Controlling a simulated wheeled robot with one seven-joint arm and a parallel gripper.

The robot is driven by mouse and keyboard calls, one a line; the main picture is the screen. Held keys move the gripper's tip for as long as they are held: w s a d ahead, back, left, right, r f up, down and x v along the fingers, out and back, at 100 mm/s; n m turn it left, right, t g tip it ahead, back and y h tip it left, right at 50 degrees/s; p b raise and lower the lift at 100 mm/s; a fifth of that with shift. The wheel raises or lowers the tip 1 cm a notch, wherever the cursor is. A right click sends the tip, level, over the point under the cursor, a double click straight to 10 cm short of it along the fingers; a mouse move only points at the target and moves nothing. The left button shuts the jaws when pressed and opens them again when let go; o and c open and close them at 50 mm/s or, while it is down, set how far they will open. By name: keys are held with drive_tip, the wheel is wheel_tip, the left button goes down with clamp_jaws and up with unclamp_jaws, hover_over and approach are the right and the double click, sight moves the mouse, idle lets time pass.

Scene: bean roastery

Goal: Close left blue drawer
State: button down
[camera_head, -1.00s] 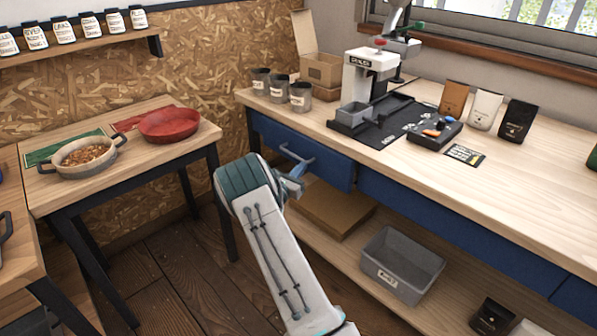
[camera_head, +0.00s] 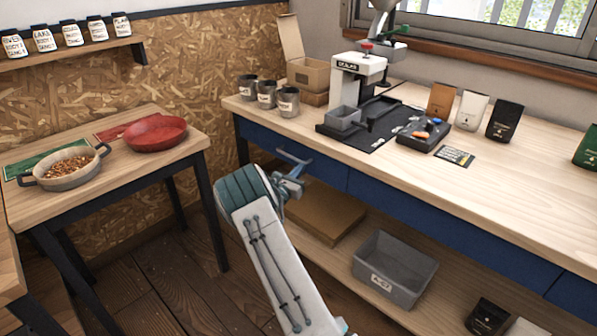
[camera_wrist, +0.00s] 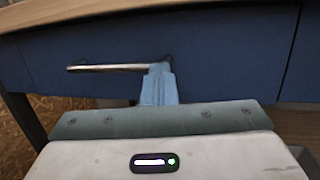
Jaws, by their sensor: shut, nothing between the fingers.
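The left blue drawer (camera_head: 262,138) is under the left end of the long wooden workbench; its front looks about level with the blue panel to its right. It fills much of the wrist view (camera_wrist: 225,60). Its metal bar handle (camera_head: 290,156) runs across the front and also shows in the wrist view (camera_wrist: 105,68). My gripper (camera_head: 296,176) is shut and empty, with its blue-grey fingers (camera_wrist: 160,72) at the right end of the handle, against or very near the drawer front. Exact contact is hidden.
Cups (camera_head: 267,95), a cardboard box (camera_head: 308,75) and a grinder (camera_head: 358,75) stand on the workbench top (camera_head: 500,180). A grey bin (camera_head: 394,270) sits on the lower shelf. A side table (camera_head: 110,175) with a pan and red bowl stands left. Floor between is clear.

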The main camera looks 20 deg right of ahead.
drive_tip(key=v, duration=1.4)
drive_tip(key=s+d+r+m+g+y+p, duration=0.25)
drive_tip(key=s+r+m+g, duration=0.35)
drive_tip(key=s+r+m, duration=0.3)
drive_tip(key=s+d+r+m+g+y+p, duration=0.2)
drive_tip(key=s+d+r+m+g+p, duration=0.15)
drive_tip(key=s+r+m+g, duration=0.55)
drive_tip(key=s+a+r+m+t+y+p, duration=0.3)
drive_tip(key=s+a+r+y+p, duration=0.1)
drive_tip(key=s, duration=0.6)
drive_tip(key=s+a+r+m+t+y+p, duration=0.3)
drive_tip(key=s+a+r+y, duration=0.4)
drive_tip(key=s+a, duration=0.3)
drive_tip(key=shift+a+r+m+y+p, duration=0.25)
drive_tip(key=shift+m+y+p, duration=0.2)
drive_tip(key=shift+m+p, duration=0.2)
drive_tip(key=shift+s, duration=0.1)
